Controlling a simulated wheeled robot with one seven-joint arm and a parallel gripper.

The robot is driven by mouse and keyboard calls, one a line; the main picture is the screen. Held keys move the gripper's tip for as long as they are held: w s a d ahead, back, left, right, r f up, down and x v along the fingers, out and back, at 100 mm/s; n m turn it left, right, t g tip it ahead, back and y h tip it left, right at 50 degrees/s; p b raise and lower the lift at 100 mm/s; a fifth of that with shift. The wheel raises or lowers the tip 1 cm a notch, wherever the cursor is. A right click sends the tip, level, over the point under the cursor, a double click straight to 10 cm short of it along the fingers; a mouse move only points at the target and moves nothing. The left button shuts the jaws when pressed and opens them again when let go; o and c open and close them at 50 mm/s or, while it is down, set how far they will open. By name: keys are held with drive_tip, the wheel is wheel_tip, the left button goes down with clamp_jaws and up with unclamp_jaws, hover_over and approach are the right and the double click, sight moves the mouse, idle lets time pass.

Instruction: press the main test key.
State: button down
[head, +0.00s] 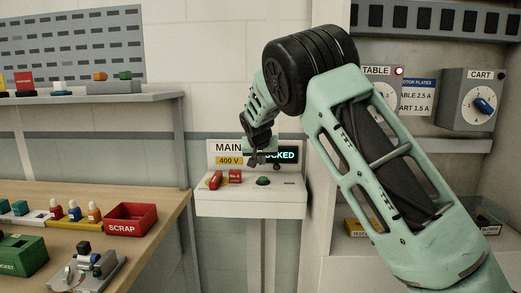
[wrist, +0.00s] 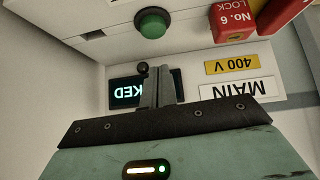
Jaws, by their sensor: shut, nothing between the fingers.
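A white console (head: 240,208) with a "MAIN" sign (head: 228,148) and a "400 V" label (head: 229,160) stands against the wall. A round green button (head: 263,181) sits on its top, taken as the main test key; it shows unpressed in the wrist view (wrist: 152,24). My gripper (head: 257,161) is shut and empty, above and behind the button, apart from it. The fingers (wrist: 157,78) also show in the wrist view, in front of the lit display (wrist: 125,92), which they partly hide; "KED" is readable there.
A red lock tag (head: 235,176) marked "No. 6" and a red part (head: 216,180) stand left of the button. A small black ball (wrist: 142,69) shows near my fingertips. A workbench (head: 150,203) with a scrap bin (head: 130,219) is left; a cart switch box (head: 472,99) is right.

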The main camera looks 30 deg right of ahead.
sight(263, 180)
drive_tip(key=shift+d+f, duration=0.2)
drive_tip(key=shift+f, duration=2.1)
wheel_tip(263, 180, down, 2)
drive_tip(key=shift+f+b, duration=0.1)
drive_tip(key=shift+b, duration=0.55)
drive_tip(key=shift+s+f, duration=0.1)
drive_tip(key=shift+s, duration=0.05)
drive_tip(key=shift+f, duration=0.15)
drive_tip(key=r+p, duration=0.1)
drive_tip(key=r, duration=0.1)
drive_tip(key=r+p, duration=0.1)
drive_tip(key=r, duration=0.2)
drive_tip(key=shift+a+r+p, duration=0.3)
drive_tip(key=shift+r+p, duration=0.05)
drive_tip(key=shift+p, duration=0.05)
drive_tip(key=b+v, duration=0.1)
drive_tip(key=v, duration=0.8)
drive_tip(key=shift+r+b, duration=0.15)
drive_tip(key=shift+b, duration=0.25)
